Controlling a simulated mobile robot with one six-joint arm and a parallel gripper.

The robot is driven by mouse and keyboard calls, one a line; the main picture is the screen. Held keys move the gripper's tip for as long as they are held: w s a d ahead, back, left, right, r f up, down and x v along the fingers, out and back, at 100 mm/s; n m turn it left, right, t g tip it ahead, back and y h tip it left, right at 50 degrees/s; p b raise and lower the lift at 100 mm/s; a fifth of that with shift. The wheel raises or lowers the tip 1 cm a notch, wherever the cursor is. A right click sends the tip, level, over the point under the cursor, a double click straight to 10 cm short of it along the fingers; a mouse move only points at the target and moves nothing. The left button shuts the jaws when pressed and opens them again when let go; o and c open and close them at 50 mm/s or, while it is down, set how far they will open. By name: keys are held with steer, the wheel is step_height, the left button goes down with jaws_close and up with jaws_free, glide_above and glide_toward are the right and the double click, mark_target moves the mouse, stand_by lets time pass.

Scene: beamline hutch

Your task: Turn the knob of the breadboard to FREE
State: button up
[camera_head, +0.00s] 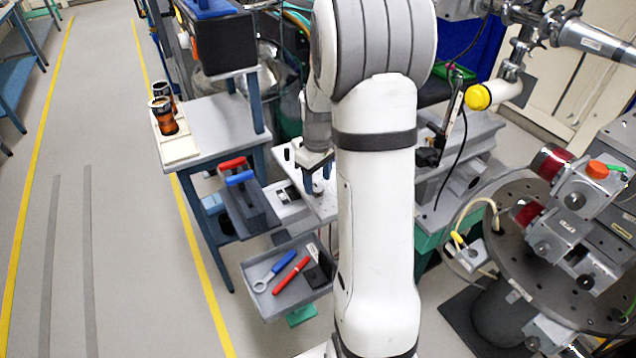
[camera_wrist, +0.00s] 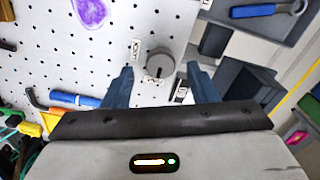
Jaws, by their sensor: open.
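The white breadboard (camera_wrist: 60,48) with rows of holes fills the left and middle of the wrist view; a small part of it (camera_head: 322,205) shows in the head view, mostly behind my arm. The round grey knob (camera_wrist: 160,64) sits near its right edge, with a short dark mark on its lower part. Small labels lie at its left (camera_wrist: 135,50) and lower right (camera_wrist: 181,91); I cannot read them. My gripper (camera_wrist: 161,69) is open, its blue fingers either side of the knob with gaps. In the head view my gripper (camera_head: 318,180) points down at the board.
A blue-handled tool (camera_wrist: 75,99) lies on the board's left. A grey tray (camera_head: 262,270) with a blue wrench (camera_head: 274,271) and a red-handled tool (camera_head: 291,275) is below. A toolbox (camera_head: 247,205) with red and blue handles stands left. Beamline equipment (camera_head: 560,230) crowds the right.

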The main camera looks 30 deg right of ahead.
mark_target(318, 188)
steer(key=shift+r, duration=2.8)
